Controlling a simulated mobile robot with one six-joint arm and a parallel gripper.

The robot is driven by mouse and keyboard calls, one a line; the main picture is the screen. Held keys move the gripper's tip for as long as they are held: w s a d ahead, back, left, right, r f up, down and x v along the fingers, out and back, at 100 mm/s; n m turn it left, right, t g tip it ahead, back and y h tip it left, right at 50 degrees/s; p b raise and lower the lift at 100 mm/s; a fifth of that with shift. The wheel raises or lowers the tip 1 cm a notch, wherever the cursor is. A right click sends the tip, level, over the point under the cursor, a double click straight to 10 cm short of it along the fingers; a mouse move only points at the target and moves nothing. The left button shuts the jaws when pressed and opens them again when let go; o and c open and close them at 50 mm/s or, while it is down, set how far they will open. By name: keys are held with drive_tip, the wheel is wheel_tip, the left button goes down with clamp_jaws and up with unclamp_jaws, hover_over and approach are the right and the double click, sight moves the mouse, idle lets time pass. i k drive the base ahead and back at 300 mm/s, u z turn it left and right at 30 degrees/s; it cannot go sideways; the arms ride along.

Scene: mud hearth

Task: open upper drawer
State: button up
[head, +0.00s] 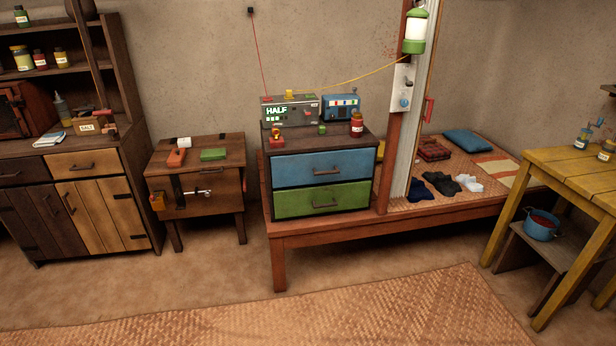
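A small dark wooden cabinet (265,176) with two drawers stands on a reddish wooden platform in the middle of the head view. Its upper drawer (325,165) has a blue front with a dark bar handle (326,171) and looks shut. The lower drawer (322,200) has a green front with a similar handle (325,204) and also looks shut. My gripper is not in view, and no part of my arm shows near the cabinet.
A radio-like box (290,110), a blue device (341,107) and a red jar (357,126) stand on the cabinet. A post (395,140) rises to its right. A small wooden table (222,160) is at left. Floor in front is clear, with a woven mat (300,318).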

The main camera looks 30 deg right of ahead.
sight(296, 169)
drive_tip(key=i, duration=1)
drive_tip(key=u, duration=0.1)
drive_tip(key=k, duration=0.95)
drive_tip(key=z, duration=0.15)
drive_tip(key=i, duration=0.55)
drive_tip(key=u, duration=0.05)
